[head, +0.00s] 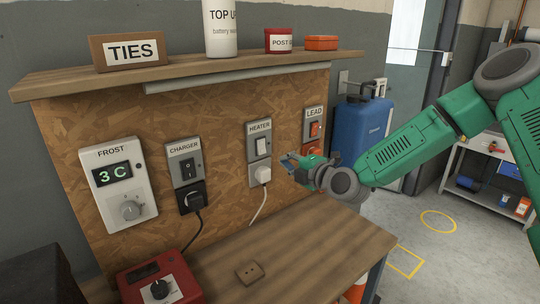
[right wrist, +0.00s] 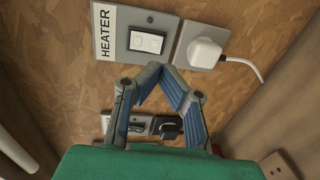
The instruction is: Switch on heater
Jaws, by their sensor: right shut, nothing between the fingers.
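The heater switch (head: 262,146) is a white rocker on a grey plate labelled HEATER, on the chipboard panel. In the right wrist view the heater switch (right wrist: 147,41) lies just beyond my fingertips, and the label reads sideways. A white plug (head: 262,174) sits in the socket below the switch; it also shows in the right wrist view (right wrist: 205,53). My right gripper (head: 292,163) is shut and empty, in front of the panel to the right of the plug. Its fingertips (right wrist: 163,69) meet close to the switch plate; contact cannot be told. My left gripper is not in view.
The charger switch (head: 187,167) with a black plug is left of the heater, beside the FROST thermostat (head: 124,188) reading 3 C. The LEAD switches (head: 315,129) are to the right. A shelf (head: 200,76) overhangs above. The wooden bench (head: 300,240) below is mostly clear.

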